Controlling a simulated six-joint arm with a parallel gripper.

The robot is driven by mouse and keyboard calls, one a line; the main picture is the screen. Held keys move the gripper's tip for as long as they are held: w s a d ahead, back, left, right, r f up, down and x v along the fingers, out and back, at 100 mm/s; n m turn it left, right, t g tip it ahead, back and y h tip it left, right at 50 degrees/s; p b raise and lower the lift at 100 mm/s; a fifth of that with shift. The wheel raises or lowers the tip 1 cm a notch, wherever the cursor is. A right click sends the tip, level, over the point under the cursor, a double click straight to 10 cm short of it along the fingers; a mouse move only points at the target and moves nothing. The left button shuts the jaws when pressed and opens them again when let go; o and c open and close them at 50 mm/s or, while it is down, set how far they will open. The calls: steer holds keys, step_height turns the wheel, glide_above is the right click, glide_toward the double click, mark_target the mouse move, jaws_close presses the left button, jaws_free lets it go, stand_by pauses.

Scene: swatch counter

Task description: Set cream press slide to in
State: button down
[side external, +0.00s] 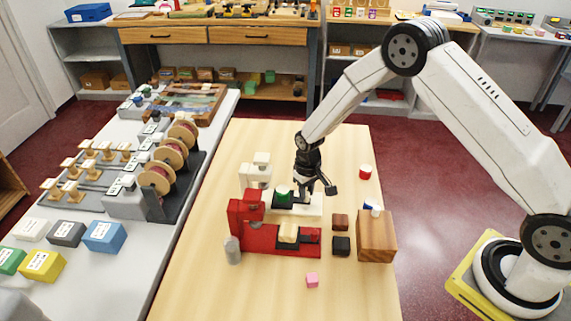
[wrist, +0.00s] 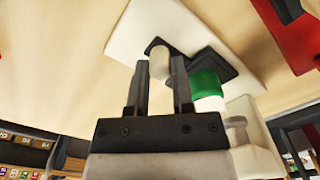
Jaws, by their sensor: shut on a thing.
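The cream press (side external: 259,171) stands on the table, with its pale base (side external: 314,209) stretching right from its upright head. A black slide (side external: 290,201) lies on that base and carries a green block (side external: 283,191), which sits right of the head and not under it. In the wrist view the slide (wrist: 218,66) has a pale knob (wrist: 159,62) at its end. My gripper (side external: 305,188) is low over the right part of the slide. In the wrist view its fingers (wrist: 160,68) stand on both sides of the knob, shut on it.
A red press (side external: 245,222) with a pale block (side external: 288,232) on it stands close in front. A wooden box (side external: 377,236), a brown block (side external: 341,221) and a black block (side external: 341,245) are to the right.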

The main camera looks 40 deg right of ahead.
steer(key=shift+w+a, duration=0.55)
steer(key=shift+c, duration=2.4)
jaws_free()
steer(key=shift+r, duration=0.15)
step_height(320, 180, up, 8)
steer(key=shift+f, duration=0.2)
